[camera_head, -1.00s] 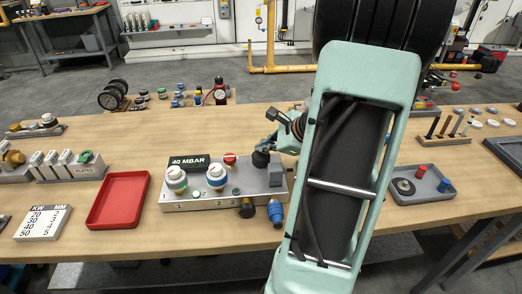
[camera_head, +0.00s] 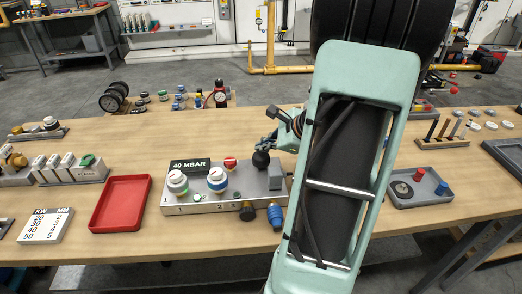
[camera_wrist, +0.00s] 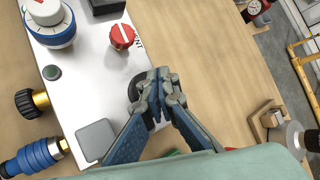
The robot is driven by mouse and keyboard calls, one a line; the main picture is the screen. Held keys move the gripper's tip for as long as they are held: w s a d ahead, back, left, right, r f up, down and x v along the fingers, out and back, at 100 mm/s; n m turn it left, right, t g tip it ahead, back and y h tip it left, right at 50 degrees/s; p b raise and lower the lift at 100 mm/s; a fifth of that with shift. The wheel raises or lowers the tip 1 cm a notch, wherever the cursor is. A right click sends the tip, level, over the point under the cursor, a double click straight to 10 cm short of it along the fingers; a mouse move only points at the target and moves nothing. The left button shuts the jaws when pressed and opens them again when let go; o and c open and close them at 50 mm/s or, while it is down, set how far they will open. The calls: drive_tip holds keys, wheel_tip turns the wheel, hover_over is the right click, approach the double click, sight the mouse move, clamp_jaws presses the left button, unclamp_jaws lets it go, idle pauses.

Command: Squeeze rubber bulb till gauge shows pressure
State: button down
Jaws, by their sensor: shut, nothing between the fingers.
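The black rubber bulb (camera_head: 261,159) stands on the grey panel box (camera_head: 210,203), behind a grey block. In the wrist view the bulb (camera_wrist: 134,90) is mostly hidden by my fingers. My gripper (camera_head: 268,141) is just above the bulb; the wrist view shows its fingers (camera_wrist: 157,82) shut together with nothing between them. I cannot tell whether the tips touch the bulb. A red gauge (camera_head: 220,96) with a round white dial stands at the back of the table, its reading too small to make out. It shows partly at the top of the wrist view (camera_wrist: 254,8).
The box carries a 40 MBAR sign (camera_head: 190,165), two white-topped knobs, a red vent knob (camera_head: 230,163) and brass and blue fittings (camera_head: 275,215) in front. A red tray (camera_head: 121,203) lies left; a grey tray (camera_head: 420,194) lies right, beyond my arm.

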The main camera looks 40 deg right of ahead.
sight(262, 154)
drive_tip(key=shift+r, duration=0.35)
drive_tip(key=shift+r+p, duration=1.95)
drive_tip(key=shift+r, duration=0.6)
drive_tip(key=shift+f, duration=0.1)
